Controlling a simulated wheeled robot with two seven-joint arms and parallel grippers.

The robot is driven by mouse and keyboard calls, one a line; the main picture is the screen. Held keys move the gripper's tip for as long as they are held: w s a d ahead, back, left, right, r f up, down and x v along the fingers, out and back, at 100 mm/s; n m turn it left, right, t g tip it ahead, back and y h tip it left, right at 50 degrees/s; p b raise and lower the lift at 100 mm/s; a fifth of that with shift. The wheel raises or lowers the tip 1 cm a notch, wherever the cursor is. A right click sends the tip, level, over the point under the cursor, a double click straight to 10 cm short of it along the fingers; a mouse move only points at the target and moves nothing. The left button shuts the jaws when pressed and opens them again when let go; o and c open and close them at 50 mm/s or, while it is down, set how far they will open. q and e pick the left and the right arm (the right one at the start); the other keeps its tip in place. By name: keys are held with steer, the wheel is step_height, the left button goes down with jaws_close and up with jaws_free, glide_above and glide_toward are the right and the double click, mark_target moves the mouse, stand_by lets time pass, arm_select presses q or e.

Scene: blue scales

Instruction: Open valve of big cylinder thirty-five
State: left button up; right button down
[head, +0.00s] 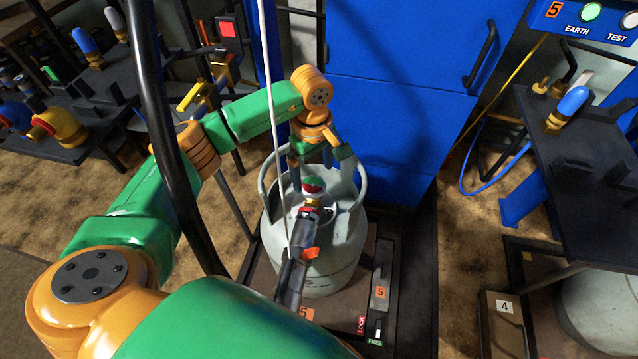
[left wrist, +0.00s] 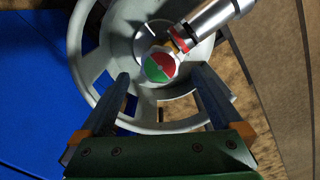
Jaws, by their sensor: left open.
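The big grey cylinder (head: 325,262) stands upright on the scale (head: 378,232) inside a dark frame. Its valve knob, red, green and white (head: 313,185), sits at the top inside the collar; the knob also shows in the left wrist view (left wrist: 161,66). A filling head with a red lever (head: 308,252) reaches the valve from the front. My left gripper (head: 318,168) is open above the collar, pointing down. In the left wrist view its fingertips (left wrist: 155,76) lie to either side of the knob's near edge; I cannot tell how deep they reach. My right gripper is not in view.
A blue cabinet (head: 395,110) stands close behind the cylinder. A black hose (head: 160,130) and a thin pale cable (head: 268,90) hang in front. A LOCK/FREE switch (head: 377,330) sits at the front.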

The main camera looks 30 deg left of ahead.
mark_target(314, 186)
arm_select(q)
step_height(314, 186, down, 3)
steer(key=shift+f, duration=0.65)
steer(key=shift+c, duration=0.2)
steer(key=c, duration=1.2)
